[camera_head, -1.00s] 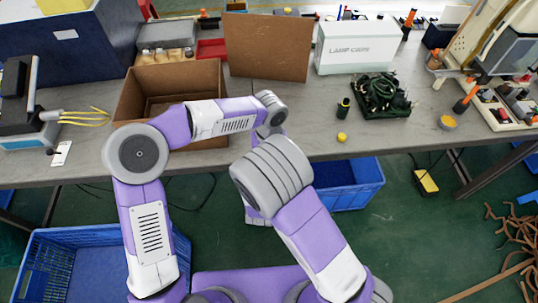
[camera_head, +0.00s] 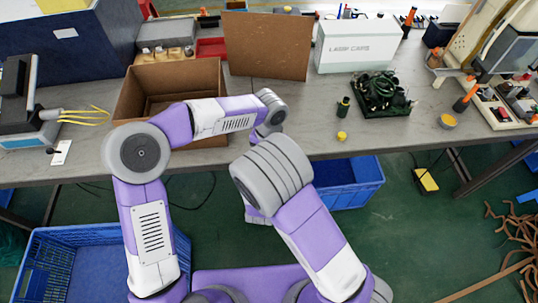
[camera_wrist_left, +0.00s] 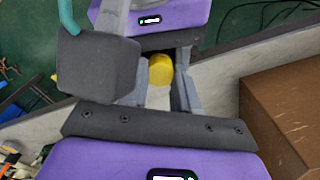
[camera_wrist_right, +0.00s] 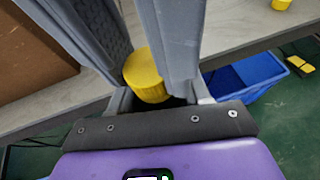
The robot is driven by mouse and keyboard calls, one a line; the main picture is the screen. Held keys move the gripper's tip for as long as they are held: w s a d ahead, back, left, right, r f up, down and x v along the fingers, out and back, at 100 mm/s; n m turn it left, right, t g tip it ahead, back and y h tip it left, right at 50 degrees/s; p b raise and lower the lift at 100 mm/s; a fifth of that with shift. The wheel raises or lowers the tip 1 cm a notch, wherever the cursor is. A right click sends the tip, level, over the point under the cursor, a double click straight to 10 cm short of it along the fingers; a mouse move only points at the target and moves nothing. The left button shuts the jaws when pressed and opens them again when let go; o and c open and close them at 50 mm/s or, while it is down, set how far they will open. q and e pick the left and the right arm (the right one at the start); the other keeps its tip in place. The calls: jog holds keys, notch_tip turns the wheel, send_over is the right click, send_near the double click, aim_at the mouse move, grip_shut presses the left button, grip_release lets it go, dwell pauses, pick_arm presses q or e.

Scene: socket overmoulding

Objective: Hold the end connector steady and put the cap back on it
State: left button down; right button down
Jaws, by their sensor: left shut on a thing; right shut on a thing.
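In the left wrist view a yellow round part (camera_wrist_left: 161,70) shows between the fingers of my left gripper (camera_wrist_left: 150,75). The end connector's body is hidden there. My right gripper (camera_wrist_left: 150,18) faces the left one closely at the top of that view. In the right wrist view a ridged yellow cap (camera_wrist_right: 146,76) sits between the fingers of my right gripper (camera_wrist_right: 150,60), which is shut on it. I cannot tell whether both yellow parts are the same piece, or whether cap and connector touch. In the head view my arms hide both gripper tips.
A dark green connector (camera_head: 343,107) and a loose yellow cap (camera_head: 342,137) stand on the grey table (camera_head: 300,148) to the right. Behind them are a tray of dark connectors (camera_head: 385,103) and a white box (camera_head: 354,48). A cardboard box (camera_head: 128,100) stands behind my left arm.

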pick_arm(q)
jog(key=c, duration=0.8)
grip_release()
jog(key=shift+c, duration=0.2)
jog(key=shift+r, duration=0.1)
jog(key=shift+r, duration=2.2)
jog(key=shift+o, duration=0.4)
jog(key=o, duration=0.5)
